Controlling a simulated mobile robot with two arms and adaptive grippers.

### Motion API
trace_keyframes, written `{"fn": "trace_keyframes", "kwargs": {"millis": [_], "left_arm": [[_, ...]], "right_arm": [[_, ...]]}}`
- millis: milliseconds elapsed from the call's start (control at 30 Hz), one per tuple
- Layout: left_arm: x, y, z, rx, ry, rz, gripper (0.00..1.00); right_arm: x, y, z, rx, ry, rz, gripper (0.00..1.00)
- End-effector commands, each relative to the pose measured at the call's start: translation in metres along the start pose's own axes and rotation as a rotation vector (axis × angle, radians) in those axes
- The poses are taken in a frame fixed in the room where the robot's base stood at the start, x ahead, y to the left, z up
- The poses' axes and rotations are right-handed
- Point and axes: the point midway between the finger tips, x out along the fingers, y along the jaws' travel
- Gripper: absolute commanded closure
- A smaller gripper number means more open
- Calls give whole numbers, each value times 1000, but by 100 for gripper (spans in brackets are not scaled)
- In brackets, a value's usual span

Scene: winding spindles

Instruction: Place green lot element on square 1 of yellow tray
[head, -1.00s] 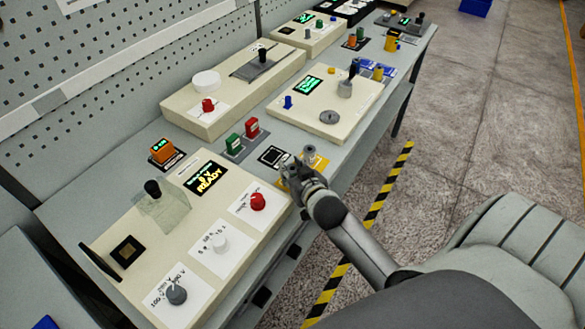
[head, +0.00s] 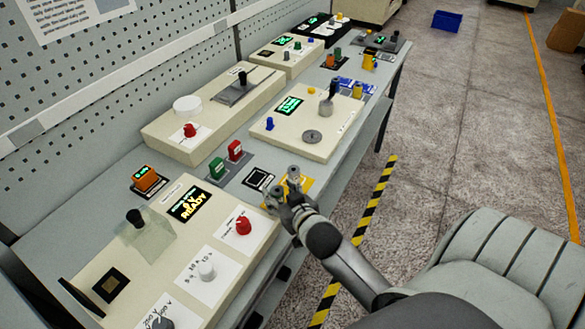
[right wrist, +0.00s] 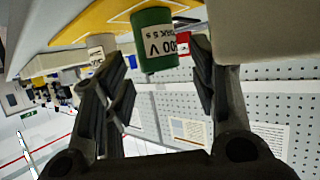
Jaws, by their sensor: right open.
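The yellow tray (head: 305,185) lies near the front edge of the bench, partly hidden by my right gripper (head: 285,193). In the right wrist view, which is upside down, the yellow tray (right wrist: 115,18) has white outlines. The green lot element (right wrist: 154,52), a short cylinder with a white label, stands on it within one outline. My right gripper (right wrist: 160,80) is open, with its fingers on either side of the element and gaps showing. I cannot read the square's number. My left gripper is not in view.
A grey cylinder (head: 293,172) stands on the tray's far side. A control panel with a red knob (head: 243,226) is to the left. The floor beyond the bench is open.

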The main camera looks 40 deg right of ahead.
Motion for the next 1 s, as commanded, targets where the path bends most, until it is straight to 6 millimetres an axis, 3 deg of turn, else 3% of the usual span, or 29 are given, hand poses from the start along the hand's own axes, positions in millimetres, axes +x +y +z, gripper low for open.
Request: {"fn": "trace_keyframes", "kwargs": {"millis": [300, 500, 1000], "left_arm": [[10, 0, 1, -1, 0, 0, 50], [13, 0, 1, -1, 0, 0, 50], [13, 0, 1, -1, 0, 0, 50]], "right_arm": [[-61, 0, 2, 1, -1, 1, 47], [-85, 0, 1, 2, -1, 0, 47], [-92, 0, 0, 1, 0, 1, 47]]}}
